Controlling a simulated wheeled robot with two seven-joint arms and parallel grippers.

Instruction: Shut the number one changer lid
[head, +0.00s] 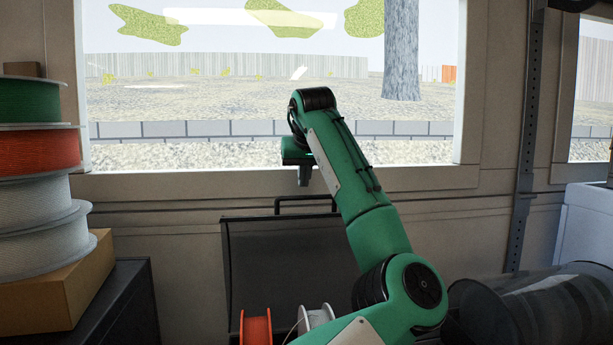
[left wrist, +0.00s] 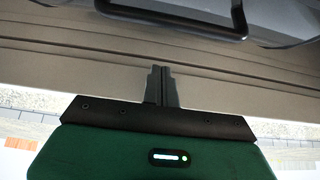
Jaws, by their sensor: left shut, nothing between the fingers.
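The changer lid is a dark, smoky panel (head: 280,262) standing raised against the wall, with a black bar handle (head: 306,198) along its top edge. An orange spool (head: 256,328) and a white spool (head: 316,318) show below it. I see no number on it. My left gripper (head: 304,182) points down just above the handle in the picture, its fingers closed and empty. In the left wrist view the closed fingers (left wrist: 161,86) point towards the handle (left wrist: 170,35), with a visible gap between. The lid's lower right is hidden behind my arm. My right gripper is out of view.
Stacked green, red and white spools (head: 35,190) stand on a cardboard box (head: 62,290) at the left. A dark, rounded translucent cover (head: 545,305) lies at the right.

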